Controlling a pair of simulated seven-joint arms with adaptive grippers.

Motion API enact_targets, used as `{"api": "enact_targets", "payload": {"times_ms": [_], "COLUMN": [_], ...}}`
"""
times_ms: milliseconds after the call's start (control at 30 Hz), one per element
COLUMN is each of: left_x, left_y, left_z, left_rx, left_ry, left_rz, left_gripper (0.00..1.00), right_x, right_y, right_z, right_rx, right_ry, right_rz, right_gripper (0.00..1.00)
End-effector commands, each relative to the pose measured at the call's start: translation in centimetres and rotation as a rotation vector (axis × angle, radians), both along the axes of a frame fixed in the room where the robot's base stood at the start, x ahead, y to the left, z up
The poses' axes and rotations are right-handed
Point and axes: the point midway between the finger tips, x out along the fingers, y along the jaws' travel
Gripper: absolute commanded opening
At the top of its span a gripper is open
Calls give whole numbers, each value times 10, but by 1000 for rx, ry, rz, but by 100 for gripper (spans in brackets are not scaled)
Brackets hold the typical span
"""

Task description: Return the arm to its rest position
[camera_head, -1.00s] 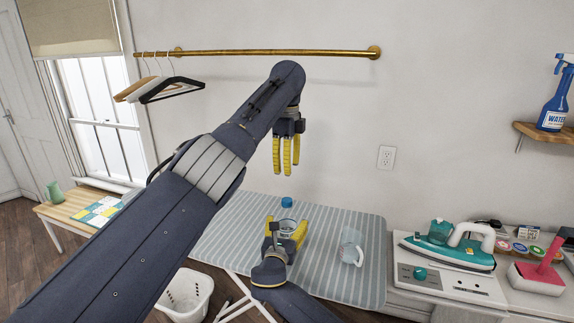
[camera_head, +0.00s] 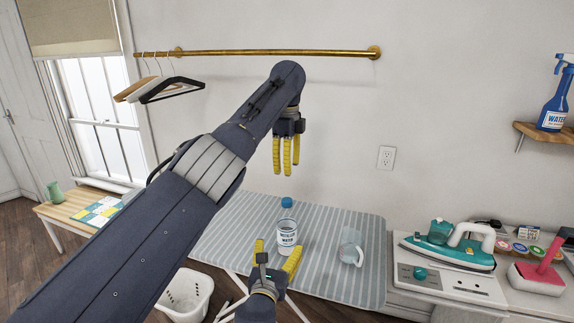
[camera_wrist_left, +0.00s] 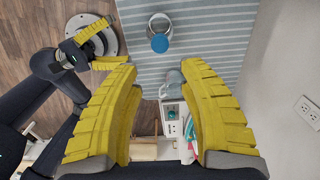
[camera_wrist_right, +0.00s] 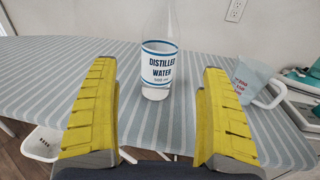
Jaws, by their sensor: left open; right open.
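My left gripper (camera_head: 286,158) hangs fingers down in the air above the ironing board (camera_head: 230,215), open and empty. Its fingers also show in the left wrist view (camera_wrist_left: 165,120). My right gripper (camera_head: 275,258) is low at the board's front edge in the head view, open and empty. A distilled water bottle (camera_head: 287,232) with a blue cap stands upright on the board, just beyond the right gripper. In the right wrist view the bottle (camera_wrist_right: 158,70) is ahead, between the fingers in the picture but apart from them. Its cap is out of that view.
A clear measuring jug (camera_head: 351,248) stands on the board right of the bottle. A teal iron (camera_head: 450,250) sits on the counter at right. A brass rail (camera_head: 260,53) with several hangers is on the wall. A white basket (camera_head: 186,295) is on the floor.

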Motion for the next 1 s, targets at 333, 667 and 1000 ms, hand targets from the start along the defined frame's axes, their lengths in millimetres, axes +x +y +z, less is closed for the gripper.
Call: {"api": "enact_targets", "payload": {"times_ms": [333,667,1000], "left_x": [0,16,84], "left_y": [0,34,173], "left_z": [0,-6,21], "left_rx": [0,-66,-291], "left_ry": [0,0,-164], "left_rz": [0,110,677], "left_gripper": [41,41,41], "right_x": [-5,7,118], "right_y": [1,-2,-85], "right_z": [0,22,150], "right_rx": [-1,55,349], "right_ry": [0,-62,-287], "right_rz": [-1,8,123], "right_gripper": [81,81,81]}}
